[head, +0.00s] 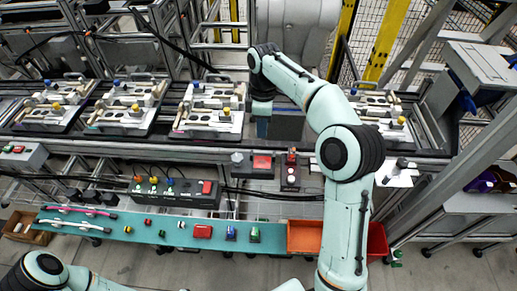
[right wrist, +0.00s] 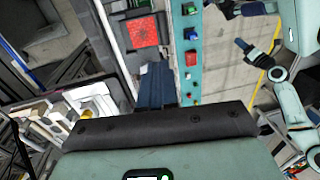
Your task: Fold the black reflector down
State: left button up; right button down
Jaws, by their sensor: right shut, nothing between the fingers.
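My right gripper (head: 262,128) points down over the front edge of the conveyor, between the pallet fixtures. In the right wrist view its dark blue fingers (right wrist: 157,85) are together and hold nothing. I cannot single out the black reflector with certainty; my right arm covers part of the area around the gripper. The nearest pallet fixture (head: 210,110) stands left of the gripper, apart from it. Another fixture (head: 385,112) is partly behind my right arm. A small dark blue part (right wrist: 243,44) at the end of my left arm may be my left gripper; its jaws are too small to read.
A red square (head: 262,162) and a post with a red top (head: 291,170) stand just in front of the conveyor. A button box (head: 175,190) is to the left. A teal shelf (head: 165,238) holds small coloured parts, with an orange bin (head: 305,235) at its right end.

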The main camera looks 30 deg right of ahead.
jog(key=b, duration=0.2)
send_near(262, 172)
jog(key=f, duration=0.3)
jog(key=f+b, duration=0.1)
jog(key=f, duration=0.1)
jog(key=shift+s+a+f, duration=0.2)
jog(key=shift+s+f, duration=0.1)
jog(key=shift+f, duration=0.1)
pick_arm(q)
jog(key=s+f, duration=0.4)
jog(key=s, duration=0.1)
jog(key=shift+f+g, duration=0.15)
jog(key=shift+g, duration=0.15)
pick_arm(e)
jog(key=shift+f, duration=0.55)
pick_arm(q)
jog(key=shift+s, duration=0.1)
